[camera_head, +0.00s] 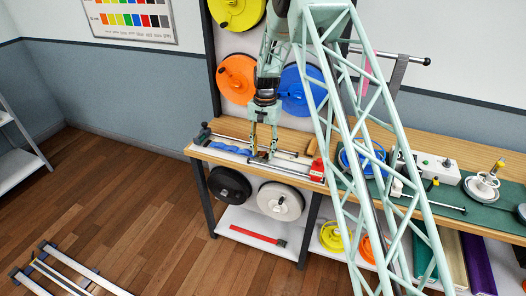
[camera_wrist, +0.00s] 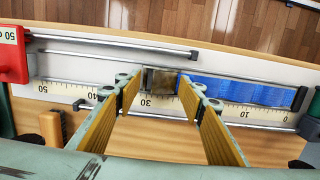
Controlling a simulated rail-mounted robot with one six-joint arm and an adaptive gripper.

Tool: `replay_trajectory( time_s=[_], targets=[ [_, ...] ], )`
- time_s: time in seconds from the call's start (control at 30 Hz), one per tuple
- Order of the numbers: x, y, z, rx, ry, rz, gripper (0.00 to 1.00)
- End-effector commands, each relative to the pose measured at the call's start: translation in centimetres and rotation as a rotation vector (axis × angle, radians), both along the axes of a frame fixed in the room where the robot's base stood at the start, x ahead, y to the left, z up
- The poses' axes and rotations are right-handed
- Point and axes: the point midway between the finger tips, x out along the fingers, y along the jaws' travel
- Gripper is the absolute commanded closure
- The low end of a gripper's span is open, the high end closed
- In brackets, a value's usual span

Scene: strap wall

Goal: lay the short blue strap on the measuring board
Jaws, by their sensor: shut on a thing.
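The blue strap (camera_wrist: 240,90) stretches along the measuring board (camera_wrist: 65,67) in the wrist view, over the low-number end of its scale. It also shows in the head view (camera_head: 228,149), looking slightly wavy, on the left part of the board. A grey-brown end piece (camera_wrist: 161,81) sits at the strap's left end, between my fingertips. My gripper (camera_wrist: 160,92) is shut on this end of the strap, near the 30 mark. In the head view my gripper (camera_head: 264,152) is low over the board. Whether the held end touches the board cannot be told.
A red block (camera_wrist: 12,55) stands at the board's high-number end. A metal rail (camera_wrist: 120,45) runs along the board. Coloured strap reels, such as an orange one (camera_head: 236,77), hang behind the bench. A green mat (camera_head: 455,205) with tools lies to the right.

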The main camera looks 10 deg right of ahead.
Motion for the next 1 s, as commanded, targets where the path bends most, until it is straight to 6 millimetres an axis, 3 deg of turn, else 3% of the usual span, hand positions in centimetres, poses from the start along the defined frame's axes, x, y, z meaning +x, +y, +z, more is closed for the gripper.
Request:
replay_trajectory(
  time_s=[0.03, 0.07, 0.2, 0.67, 1.0],
  targets=[
    [0.0, 0.0, 0.0, 0.0, 0.0, 0.0, 0.78],
    [0.0, 0.0, 0.0, 0.0, 0.0, 0.0, 0.61],
    [0.0, 0.0, 0.0, 0.0, 0.0, 0.0, 0.48],
    [0.0, 0.0, 0.3, 0.0, 0.0, 0.0, 0.48],
    [0.3, -0.2, 3.3, 0.0, -0.001, 0.0, 0.48]
  ],
)
